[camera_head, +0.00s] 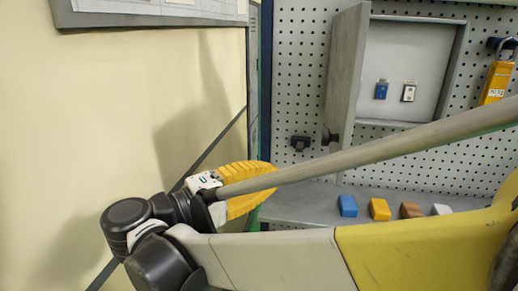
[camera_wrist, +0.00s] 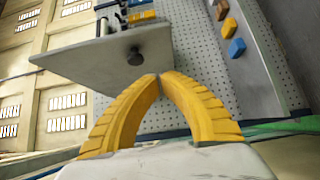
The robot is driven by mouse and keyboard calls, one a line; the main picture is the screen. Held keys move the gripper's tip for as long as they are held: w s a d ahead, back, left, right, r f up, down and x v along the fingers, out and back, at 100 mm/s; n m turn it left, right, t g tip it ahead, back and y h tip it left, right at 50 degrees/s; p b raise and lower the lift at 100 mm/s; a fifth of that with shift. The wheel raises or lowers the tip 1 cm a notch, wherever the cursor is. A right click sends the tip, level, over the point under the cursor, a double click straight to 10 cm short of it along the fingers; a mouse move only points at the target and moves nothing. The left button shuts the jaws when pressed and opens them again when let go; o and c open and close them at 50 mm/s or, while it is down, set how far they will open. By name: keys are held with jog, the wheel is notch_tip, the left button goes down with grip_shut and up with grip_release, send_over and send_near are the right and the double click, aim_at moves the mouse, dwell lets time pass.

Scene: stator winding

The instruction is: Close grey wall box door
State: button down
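The grey wall box (camera_head: 460,70) is mounted on the pegboard and stands open. Its grey door (camera_head: 347,65) is swung out from the box's left side, with a dark knob (camera_head: 329,137) near its lower end. In the wrist view the door (camera_wrist: 85,62) is a wide panel with a round black knob (camera_wrist: 136,57). My gripper (camera_head: 272,178) is below and left of the door. In the wrist view its yellow fingertips (camera_wrist: 160,76) meet with nothing seen between them and overlap the door's edge. I cannot tell whether they touch it.
Inside the box are a blue padlock-like item (camera_head: 381,89) and a white one (camera_head: 408,92). A yellow padlock (camera_head: 495,82) hangs at the right. Several coloured blocks (camera_head: 380,209) lie on the grey shelf (camera_head: 300,207) below. A dark fitting (camera_head: 300,143) sits on the pegboard left of the door.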

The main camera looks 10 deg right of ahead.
jog(key=p, duration=0.2)
send_near(335, 161)
jog(key=w+d, duration=0.2)
jog(key=w, duration=0.3)
jog(key=d, duration=0.2)
jog(key=shift+s+d, duration=0.3)
jog(key=shift+s, duration=0.05)
jog(key=shift+s+d+p, duration=0.3)
jog(key=shift+d, duration=0.3)
jog(key=shift+w, duration=0.1)
jog(key=shift+d, duration=0.1)
